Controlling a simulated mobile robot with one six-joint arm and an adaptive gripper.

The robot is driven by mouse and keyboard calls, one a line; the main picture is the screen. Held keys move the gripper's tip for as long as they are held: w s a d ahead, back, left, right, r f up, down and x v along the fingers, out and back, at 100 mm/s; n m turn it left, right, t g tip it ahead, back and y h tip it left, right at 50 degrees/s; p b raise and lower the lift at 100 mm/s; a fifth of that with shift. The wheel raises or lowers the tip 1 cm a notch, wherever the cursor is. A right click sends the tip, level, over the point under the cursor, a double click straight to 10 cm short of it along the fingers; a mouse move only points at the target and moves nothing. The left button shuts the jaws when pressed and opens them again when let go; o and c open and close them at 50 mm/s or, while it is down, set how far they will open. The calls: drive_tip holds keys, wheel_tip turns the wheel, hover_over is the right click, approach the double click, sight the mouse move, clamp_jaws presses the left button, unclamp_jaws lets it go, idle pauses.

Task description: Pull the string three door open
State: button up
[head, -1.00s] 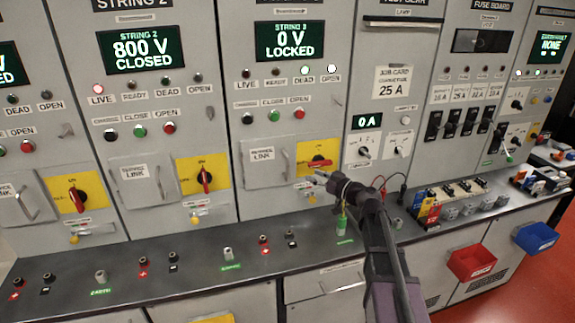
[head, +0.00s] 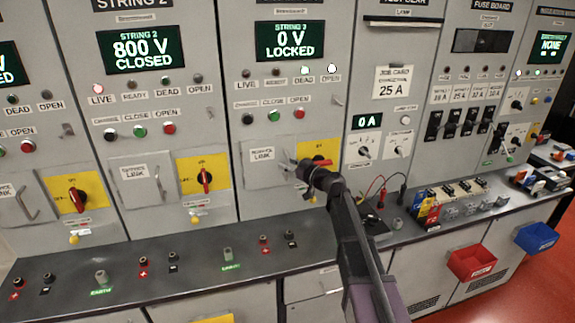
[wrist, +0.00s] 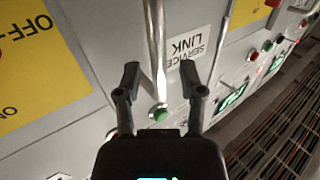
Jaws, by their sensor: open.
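The string three door (head: 259,176) is the grey panel labelled "SERVICE LINK" under the "STRING 3, 0 V LOCKED" display (head: 290,40). It looks shut. My gripper (head: 290,164) is at the door's right side, by its handle, and hides much of it. In the wrist view, the two fingers of my gripper (wrist: 160,82) are open. The metal bar handle (wrist: 154,40) runs between them, with the door's label (wrist: 187,45) beyond. I cannot tell whether either finger touches the bar.
A yellow plate with a red rotary switch (head: 322,161) is right of the door, partly hidden by my gripper. The dark bench top (head: 200,262) below carries terminals and posts. Black and red leads (head: 380,188) lie to the right.

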clamp_jaws()
drive_tip(key=shift+d, duration=0.1)
idle(0.4)
